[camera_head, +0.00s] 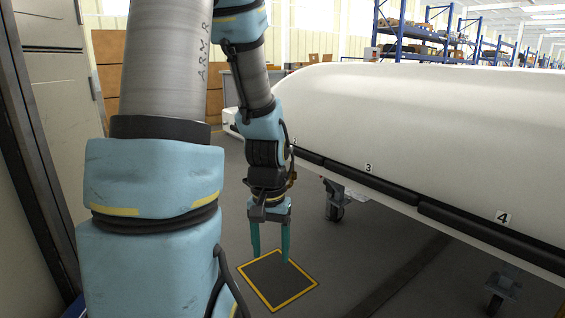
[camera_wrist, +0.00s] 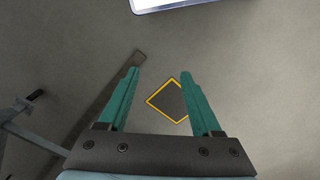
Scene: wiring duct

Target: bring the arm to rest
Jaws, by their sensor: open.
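My gripper (camera_head: 270,250) hangs pointing down in the head view, its two green fingers apart with nothing between them. Its fingertips appear over the dark floor square with a yellow border (camera_head: 277,280); how far above the floor I cannot tell. In the wrist view my gripper (camera_wrist: 160,78) is also open and empty. The yellow-bordered square (camera_wrist: 168,100) shows between the fingers, partly hidden by the right one.
A long white body (camera_head: 420,120) with a black numbered strip (camera_head: 370,181) along its lower edge stands right of my gripper, on castors (camera_head: 336,205). Blue shelving (camera_head: 420,32) stands far behind. A tall grey cabinet (camera_head: 50,60) is at left. Floor around the square is clear.

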